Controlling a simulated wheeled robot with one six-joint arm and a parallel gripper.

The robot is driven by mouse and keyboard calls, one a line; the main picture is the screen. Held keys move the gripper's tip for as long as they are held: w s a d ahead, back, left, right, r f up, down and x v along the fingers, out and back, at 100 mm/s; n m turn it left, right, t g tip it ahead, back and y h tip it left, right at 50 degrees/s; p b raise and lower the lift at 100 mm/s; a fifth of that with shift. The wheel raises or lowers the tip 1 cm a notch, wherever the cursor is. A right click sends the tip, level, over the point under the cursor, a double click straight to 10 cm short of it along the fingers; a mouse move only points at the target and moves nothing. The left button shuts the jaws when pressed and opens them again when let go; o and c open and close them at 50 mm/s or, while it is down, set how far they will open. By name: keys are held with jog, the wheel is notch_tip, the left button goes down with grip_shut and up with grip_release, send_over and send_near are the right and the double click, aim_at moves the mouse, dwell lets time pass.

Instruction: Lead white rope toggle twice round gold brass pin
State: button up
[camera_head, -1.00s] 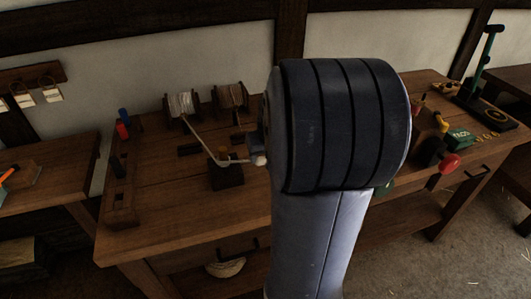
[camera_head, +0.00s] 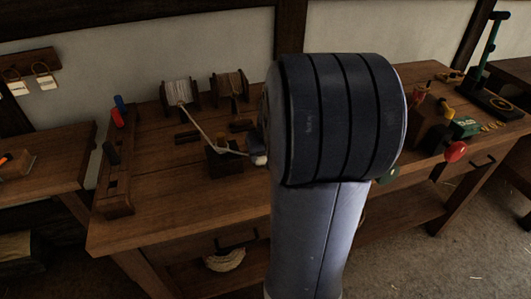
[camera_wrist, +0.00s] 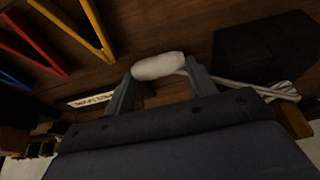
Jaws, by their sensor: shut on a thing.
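The white toggle (camera_wrist: 158,66) is held between the fingers of my gripper (camera_wrist: 160,78) in the wrist view. It also shows at the left edge of my arm in the head view (camera_head: 259,160). The white rope (camera_head: 200,122) runs from its spool to the brass pin (camera_head: 221,141) on a dark block (camera_head: 224,163), bends there and goes right to the toggle. The toggle is to the right of the pin. The number of turns round the pin cannot be told. My arm hides the gripper in the head view.
The white rope's spool (camera_head: 181,92) and a brown spool (camera_head: 229,85) stand at the back of the bench (camera_head: 165,195). A wooden rack (camera_head: 116,190) with coloured pegs is at left. A red knob (camera_head: 455,151) and a green box (camera_head: 464,128) are at right.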

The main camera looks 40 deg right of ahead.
jog(key=shift+f, duration=0.1)
jog(key=o, duration=1)
jog(key=shift+o, duration=0.2)
jog(key=p+v, duration=0.1)
jog(key=v, duration=1)
jog(key=shift+w+f, duration=0.1)
jog(key=b+x, duration=0.1)
jog(key=x, duration=0.9)
jog(key=shift+f, duration=0.15)
jog(key=shift+w, duration=0.15)
jog(key=shift+r+p, duration=0.4)
jog(key=shift+p, duration=0.1)
